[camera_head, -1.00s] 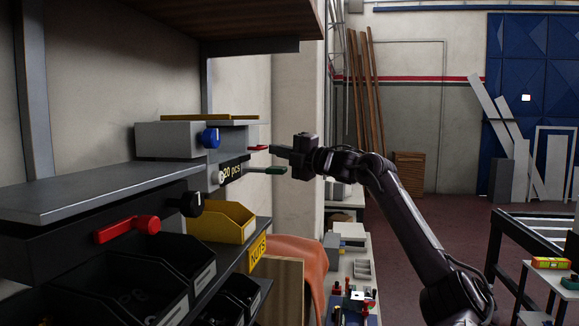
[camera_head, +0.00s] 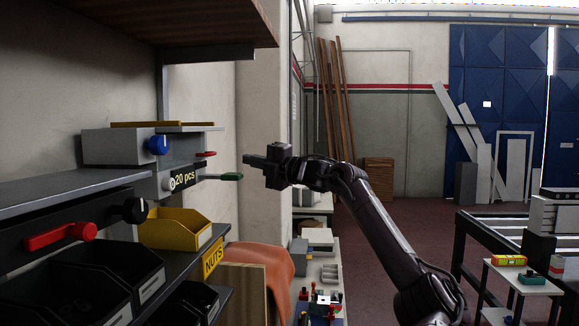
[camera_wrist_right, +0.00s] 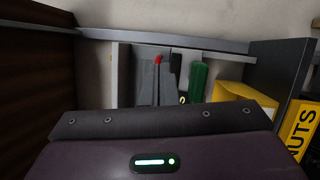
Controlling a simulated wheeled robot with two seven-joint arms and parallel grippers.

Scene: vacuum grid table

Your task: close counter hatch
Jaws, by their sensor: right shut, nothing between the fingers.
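The counter unit is a grey box (camera_head: 108,147) on the shelf at left, with a blue knob (camera_head: 158,144) and a "20 pcs" label (camera_head: 183,178). A thin flat plate (camera_head: 195,129) juts out at its top right. A short red handle (camera_head: 206,154) and a longer green handle (camera_head: 230,177) stick out to the right; both show in the wrist view, red (camera_wrist_right: 158,60) and green (camera_wrist_right: 197,82). My right gripper (camera_head: 248,159) is shut and empty, just right of the handles, with a visible gap to the red one. I cannot clearly pick out a hatch panel. My left gripper is not in view.
A yellow NUTS bin (camera_head: 178,229) and black bins (camera_head: 121,283) sit below. A red lever (camera_head: 60,236) is on the shelf front at left. A wooden shelf (camera_head: 150,22) hangs above.

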